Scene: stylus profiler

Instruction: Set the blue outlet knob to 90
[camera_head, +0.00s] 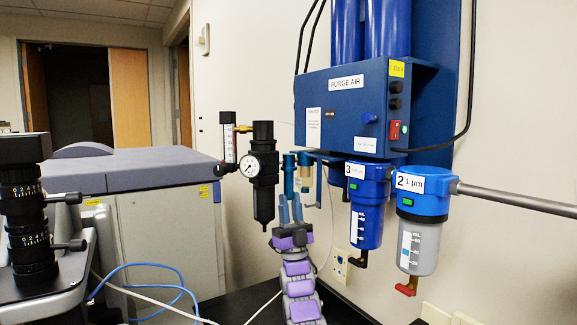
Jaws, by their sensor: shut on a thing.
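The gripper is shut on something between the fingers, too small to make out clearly.
A black regulator (264,170) with a round gauge (249,166) hangs left of my gripper. Two filter bowls, 3 (367,210) and 2 (423,235), hang at right, with a grey pipe (515,198). A microscope (28,215) stands at left. Cables cross below.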

